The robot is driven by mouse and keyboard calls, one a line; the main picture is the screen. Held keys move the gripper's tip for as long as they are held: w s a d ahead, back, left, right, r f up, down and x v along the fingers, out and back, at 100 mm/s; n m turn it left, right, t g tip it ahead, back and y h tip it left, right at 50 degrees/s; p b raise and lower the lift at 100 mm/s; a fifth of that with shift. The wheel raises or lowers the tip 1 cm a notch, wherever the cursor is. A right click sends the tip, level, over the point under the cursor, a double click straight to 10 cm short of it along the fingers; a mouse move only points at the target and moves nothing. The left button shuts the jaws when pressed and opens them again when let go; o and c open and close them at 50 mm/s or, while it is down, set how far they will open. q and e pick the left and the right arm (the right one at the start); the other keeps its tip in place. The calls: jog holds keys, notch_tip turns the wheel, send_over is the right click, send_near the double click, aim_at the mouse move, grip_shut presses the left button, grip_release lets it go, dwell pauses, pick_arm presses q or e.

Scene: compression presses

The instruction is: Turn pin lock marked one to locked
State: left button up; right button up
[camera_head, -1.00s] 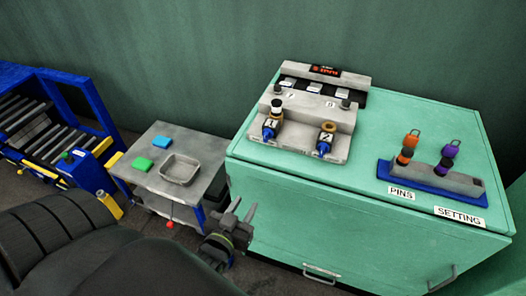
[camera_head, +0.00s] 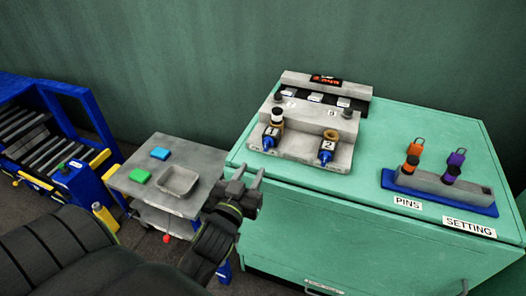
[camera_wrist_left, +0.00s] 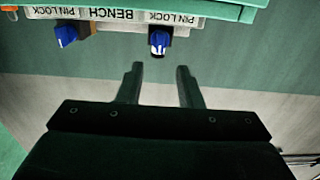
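The pin lock marked one is the left of two blue knobs on the grey fixture; its knob (camera_head: 271,137) carries a white label with "1". The lock marked two has a similar blue knob (camera_head: 326,151) to its right. My left gripper (camera_head: 249,176) is open and empty, in front of the green cabinet's left front edge, apart from both knobs. In the left wrist view the printing is upside down; the knob straight beyond the open fingers (camera_wrist_left: 160,72) appears to be lock one (camera_wrist_left: 158,43), the other knob (camera_wrist_left: 65,35) lock two. My right gripper is not visible.
The green cabinet (camera_head: 400,130) carries the fixture. At its right a blue-based pin holder (camera_head: 440,190) stands behind PINS and SETTING labels. A grey cart (camera_head: 205,155) with a tray (camera_head: 178,180) stands left, beside a blue roller rack (camera_head: 90,105).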

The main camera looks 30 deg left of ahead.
aim_at(265, 147)
pick_arm(q)
jog(key=x, duration=0.9)
grip_shut()
